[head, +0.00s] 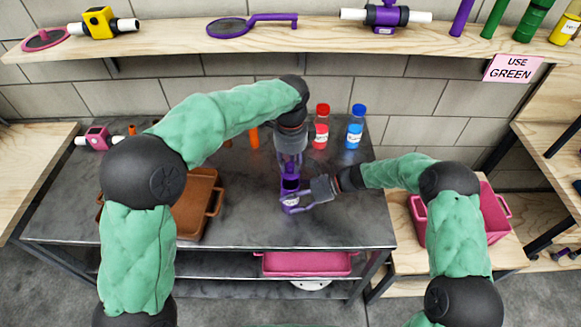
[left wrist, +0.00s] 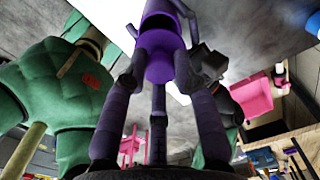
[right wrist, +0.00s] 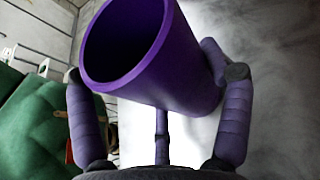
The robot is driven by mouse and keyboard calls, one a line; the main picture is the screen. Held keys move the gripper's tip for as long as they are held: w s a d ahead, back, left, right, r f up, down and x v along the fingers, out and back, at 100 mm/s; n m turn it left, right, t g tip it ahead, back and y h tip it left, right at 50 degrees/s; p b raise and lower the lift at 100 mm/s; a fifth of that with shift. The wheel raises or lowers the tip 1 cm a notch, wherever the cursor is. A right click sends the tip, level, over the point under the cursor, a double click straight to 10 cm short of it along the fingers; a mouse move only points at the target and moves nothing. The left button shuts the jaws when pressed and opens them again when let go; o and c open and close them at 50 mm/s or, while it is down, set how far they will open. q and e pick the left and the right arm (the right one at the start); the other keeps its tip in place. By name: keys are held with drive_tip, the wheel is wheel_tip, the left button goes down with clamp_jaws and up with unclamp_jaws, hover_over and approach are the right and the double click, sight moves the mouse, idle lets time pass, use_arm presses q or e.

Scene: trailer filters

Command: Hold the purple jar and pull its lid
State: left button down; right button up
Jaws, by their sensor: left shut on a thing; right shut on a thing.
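The purple jar (head: 291,202), with a pale label, is at the middle of the grey table in the head view. My right gripper (head: 312,196) comes from the right and is shut on its body. In the right wrist view the jar (right wrist: 150,50) shows an open, hollow mouth between the fingers of my right gripper (right wrist: 158,82). My left gripper (head: 290,165) points down from above the jar. In the left wrist view my left gripper (left wrist: 156,85) is shut on a purple piece that looks like the lid (left wrist: 160,66). The gap between lid and jar is hard to judge.
A red bottle (head: 321,127) and a blue bottle (head: 355,127) stand behind the jar. A brown tray (head: 212,205) lies to the left, partly behind my left arm. A pink crate (head: 492,212) stands at the right. The table front near the jar is clear.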

drive_tip(key=o, duration=1.6)
drive_tip(key=shift+o, duration=0.2)
drive_tip(key=v, duration=1.2)
